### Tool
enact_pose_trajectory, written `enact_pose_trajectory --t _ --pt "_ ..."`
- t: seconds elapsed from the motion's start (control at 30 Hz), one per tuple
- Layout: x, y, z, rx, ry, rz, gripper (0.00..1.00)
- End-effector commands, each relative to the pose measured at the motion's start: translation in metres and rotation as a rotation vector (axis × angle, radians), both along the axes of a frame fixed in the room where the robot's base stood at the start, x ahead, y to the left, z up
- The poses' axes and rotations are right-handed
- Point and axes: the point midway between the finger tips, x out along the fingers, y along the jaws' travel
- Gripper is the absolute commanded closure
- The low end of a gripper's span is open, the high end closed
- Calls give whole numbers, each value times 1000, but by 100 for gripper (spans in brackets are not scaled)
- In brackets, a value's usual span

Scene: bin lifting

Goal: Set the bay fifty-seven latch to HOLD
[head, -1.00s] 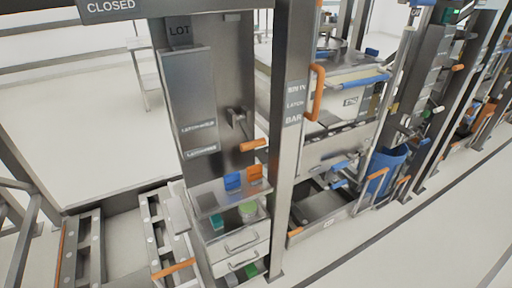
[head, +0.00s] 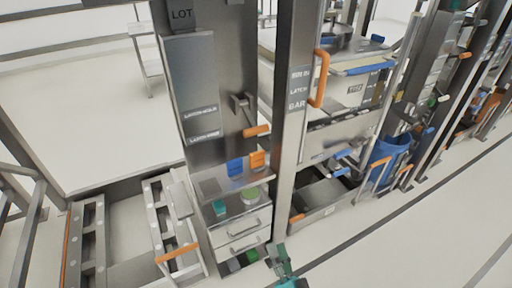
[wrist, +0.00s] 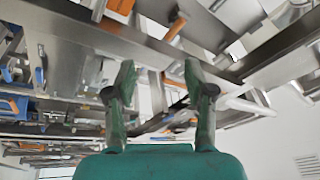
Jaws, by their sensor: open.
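A grey panel (head: 193,82) carries two small labels that seem to begin with "LATCH"; the rest is too blurred to read. To its right a metal lever (head: 242,103) with an orange grip (head: 257,131) sticks out from the upright. I cannot tell its setting, and no bay number is legible. My green gripper (head: 280,258) is low in the head view, below and right of the lever and apart from it. In the wrist view my gripper (wrist: 158,78) has its two fingers spread with nothing between them.
Below are a shelf with blue (head: 235,167) and orange (head: 257,160) blocks and drawers (head: 245,235). Open floor (head: 400,240) lies at right.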

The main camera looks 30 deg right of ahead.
Motion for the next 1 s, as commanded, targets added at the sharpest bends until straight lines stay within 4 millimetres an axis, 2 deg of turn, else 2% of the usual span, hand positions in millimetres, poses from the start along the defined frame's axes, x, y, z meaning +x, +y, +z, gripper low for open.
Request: enact_pose_trajectory --t 0.03,0.27,0.4,0.6,0.73,1.0 --pt "20 -3 6 46 -39 -1 46" --pt "102 -20 35 272 -203 10 46" --pt "150 -31 60 410 -305 25 46" --pt "205 -44 96 571 -425 50 46" --pt "224 -49 110 632 -468 62 46" --pt "241 -57 122 657 -486 67 46"
